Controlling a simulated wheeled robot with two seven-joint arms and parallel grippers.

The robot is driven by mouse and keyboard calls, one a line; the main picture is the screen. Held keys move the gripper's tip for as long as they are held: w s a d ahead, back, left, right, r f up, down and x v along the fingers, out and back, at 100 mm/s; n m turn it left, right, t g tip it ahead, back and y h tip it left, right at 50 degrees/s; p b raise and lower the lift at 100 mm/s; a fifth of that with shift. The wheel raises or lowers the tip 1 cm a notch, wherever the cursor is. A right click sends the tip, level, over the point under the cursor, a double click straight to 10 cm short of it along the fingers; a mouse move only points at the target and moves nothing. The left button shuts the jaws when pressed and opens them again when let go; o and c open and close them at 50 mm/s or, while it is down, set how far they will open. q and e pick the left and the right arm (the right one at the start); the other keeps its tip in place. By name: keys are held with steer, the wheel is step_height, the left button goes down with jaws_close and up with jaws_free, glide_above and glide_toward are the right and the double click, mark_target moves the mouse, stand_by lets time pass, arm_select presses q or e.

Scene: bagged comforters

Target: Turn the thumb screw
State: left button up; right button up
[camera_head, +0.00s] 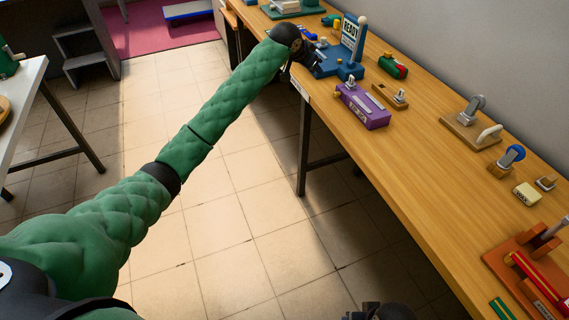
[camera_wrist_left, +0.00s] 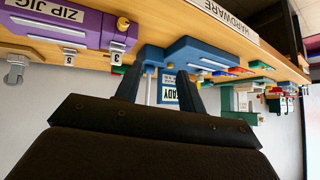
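A blue fixture (camera_head: 345,70) with an upright "READY" sign (camera_head: 351,32) stands on the wooden bench. My left gripper (camera_head: 314,60) is at its near left side. In the left wrist view, the blue fixture (camera_wrist_left: 205,54) appears upside down beyond my left gripper (camera_wrist_left: 158,76), whose two fingers are apart with no object clearly between them. Small brass-coloured parts show near the fingertips. I cannot tell which part is the thumb screw, or whether the fingers touch the fixture. A dark part of my right gripper (camera_head: 380,312) shows at the bottom edge; its fingers are unclear.
A purple "ZIP JIG" block (camera_head: 362,106) sits close to the blue fixture on the bench's front edge. A red and green item (camera_head: 393,66) and a small wooden block (camera_head: 390,97) lie behind it. More fixtures line the bench. The tiled floor in front is clear.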

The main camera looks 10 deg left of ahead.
arm_select(q)
steer(key=s+a+f+n+y, duration=0.1)
steer(key=s+f, duration=1)
steer(key=s+a+f+n+y+p, duration=0.1)
steer(key=s+a+f+n+y, duration=0.1)
steer(key=s+f, duration=1)
steer(key=shift+s+a+f+n+p, duration=0.2)
steer(key=shift+s+a+n+p, duration=0.05)
steer(key=shift+a+n+p, duration=0.05)
